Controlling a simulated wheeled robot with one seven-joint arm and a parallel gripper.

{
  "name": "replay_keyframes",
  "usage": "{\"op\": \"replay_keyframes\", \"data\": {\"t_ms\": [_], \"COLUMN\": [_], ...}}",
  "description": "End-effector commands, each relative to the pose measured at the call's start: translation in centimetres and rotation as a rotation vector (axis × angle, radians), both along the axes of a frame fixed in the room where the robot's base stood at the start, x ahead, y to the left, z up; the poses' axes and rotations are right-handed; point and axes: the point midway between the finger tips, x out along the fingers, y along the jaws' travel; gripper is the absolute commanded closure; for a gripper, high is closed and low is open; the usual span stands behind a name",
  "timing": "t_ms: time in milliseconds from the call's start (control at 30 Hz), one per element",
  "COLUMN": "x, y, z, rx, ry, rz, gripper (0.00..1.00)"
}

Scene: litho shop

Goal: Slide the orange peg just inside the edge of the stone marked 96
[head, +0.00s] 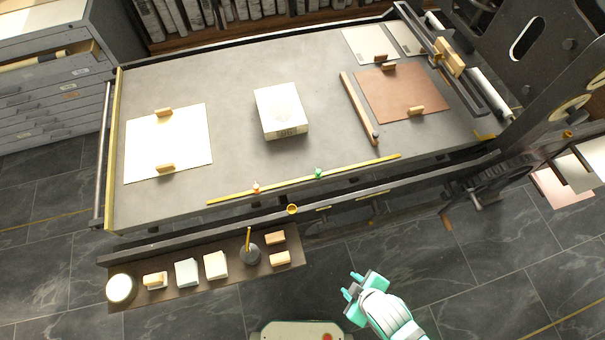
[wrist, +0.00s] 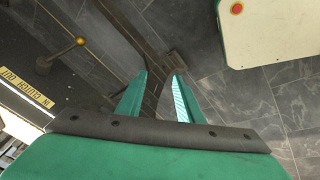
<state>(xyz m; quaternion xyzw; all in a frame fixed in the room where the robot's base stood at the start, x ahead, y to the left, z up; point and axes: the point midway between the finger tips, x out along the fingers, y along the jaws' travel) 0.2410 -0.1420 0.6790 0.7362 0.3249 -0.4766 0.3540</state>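The small orange peg (head: 256,187) sits on a thin yellow bar (head: 285,182) along the table's front edge, left of the green peg (head: 318,173). The pale stone (head: 280,108) lies flat behind the bar, at mid-table. Its front face bears dark marks too small to read. The orange peg stands slightly left of the stone's near left corner. My gripper (head: 357,284) is in front of the table over the floor, right of and well apart from the pegs.
A front shelf (head: 200,293) holds pale blocks and a dark pot with a stick. A dark beam (head: 340,201) with a brass knob (head: 292,209) runs before the table. A white sheet (head: 140,145), wooden bar (head: 358,108) and copper plate (head: 395,88) lie on the table.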

Motion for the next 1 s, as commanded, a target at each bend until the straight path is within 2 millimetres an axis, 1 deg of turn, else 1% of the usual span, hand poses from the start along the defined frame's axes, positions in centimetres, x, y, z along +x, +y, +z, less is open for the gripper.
{"op": "replay_keyframes", "data": {"t_ms": [33,100,267,433,567,600,667,700,767,800,867,900,967,1000], "x": [1.1,2.3,5.6,9.2,12.2,14.1,16.5,17.9,19.9,21.0,22.6,23.5,24.8,25.5], "y": [-0.5,-1.3,-2.3,-2.0,-0.9,0.2,1.9,3.2,5.2,6.6,8.8,10.4,13.0,14.8], "z": [-0.1,-0.2,0.4,1.9,3.8,4.7,6.0,6.8,8.2,9.1,10.5,11.4,13.0,14.1], "rx": [-0.038,-0.093,-0.208,-0.326,-0.406,-0.414,-0.425,-0.431,-0.437,-0.441,-0.444,-0.444,-0.445,-0.441], "ry": [0.030,0.076,0.175,0.275,0.338,0.324,0.311,0.303,0.290,0.282,0.269,0.260,0.244,0.235], "rz": [0.057,0.126,0.283,0.452,0.582,0.634,0.711,0.762,0.838,0.887,0.960,1.012,1.093,1.148], "gripper": [0.67,0.67,0.67,0.67,0.67,0.67,0.67,0.67,0.67,0.67,0.67,0.67,0.67,0.67]}}
